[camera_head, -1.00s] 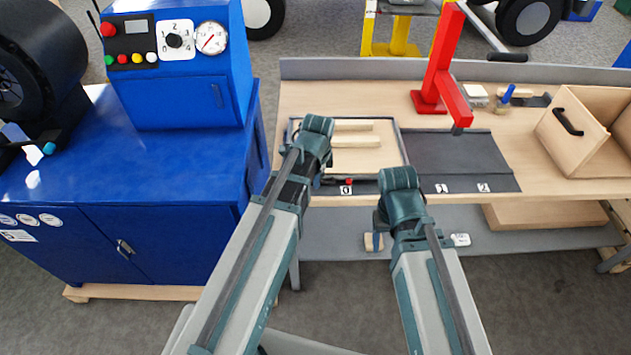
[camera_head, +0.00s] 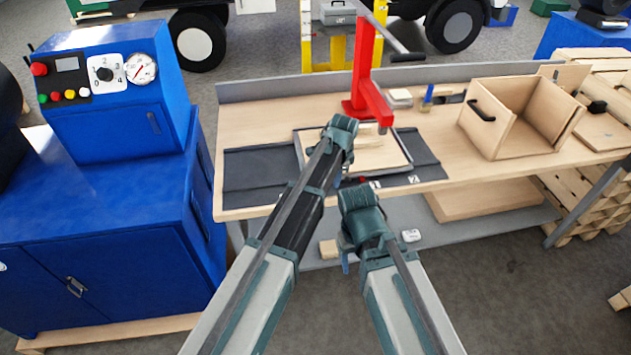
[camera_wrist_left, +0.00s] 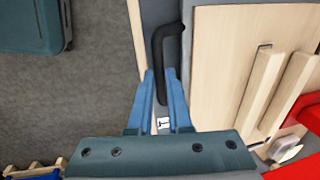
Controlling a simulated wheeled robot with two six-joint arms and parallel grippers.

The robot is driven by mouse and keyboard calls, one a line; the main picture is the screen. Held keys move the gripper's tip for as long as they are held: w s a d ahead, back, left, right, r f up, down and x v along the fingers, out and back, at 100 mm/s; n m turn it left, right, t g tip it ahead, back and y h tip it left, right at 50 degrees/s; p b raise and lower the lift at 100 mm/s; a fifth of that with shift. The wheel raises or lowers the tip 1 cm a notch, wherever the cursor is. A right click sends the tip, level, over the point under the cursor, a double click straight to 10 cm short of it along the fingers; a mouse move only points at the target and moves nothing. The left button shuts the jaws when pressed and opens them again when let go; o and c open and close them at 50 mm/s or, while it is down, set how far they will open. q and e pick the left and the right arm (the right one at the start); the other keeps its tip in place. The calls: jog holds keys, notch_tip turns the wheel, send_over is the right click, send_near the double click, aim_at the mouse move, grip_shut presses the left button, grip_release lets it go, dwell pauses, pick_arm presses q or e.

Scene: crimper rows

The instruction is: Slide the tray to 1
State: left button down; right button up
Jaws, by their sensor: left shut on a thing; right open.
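The shallow tray (camera_head: 409,155) lies on the dark mat (camera_head: 255,175) on the workbench, with light wooden bars in it; they also show in the left wrist view (camera_wrist_left: 262,85). My left gripper (camera_wrist_left: 160,108) is shut on the tray's black handle (camera_wrist_left: 158,50) at the front edge. In the head view my left arm covers part of the tray and handle. A red mark (camera_head: 361,180) on the tray front sits just left of the white label 1 (camera_head: 375,184). Label 2 (camera_head: 414,179) is farther right. My right gripper (camera_head: 345,263) is open and empty, in front of the bench.
A red press (camera_head: 365,75) stands behind the tray. A wooden box (camera_head: 500,135) with a black handle is on the right of the bench. A blue cabinet (camera_head: 110,230) stands at left. Bare mat lies on both sides of the tray.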

aim_at(348, 180)
pick_arm(q)
jog(key=shift+w+d, duration=0.25)
jog(key=shift+d, duration=0.75)
jog(key=shift+w+d, duration=0.25)
jog(key=shift+d, duration=0.75)
jog(key=c, duration=0.8)
grip_release()
jog(key=shift+c, duration=0.2)
notch_tip(348, 180, up, 14)
jog(key=s+p, duration=0.2)
jog(key=p, duration=1.1)
jog(key=shift+s+d+f, duration=0.2)
jog(key=shift+d, duration=0.15)
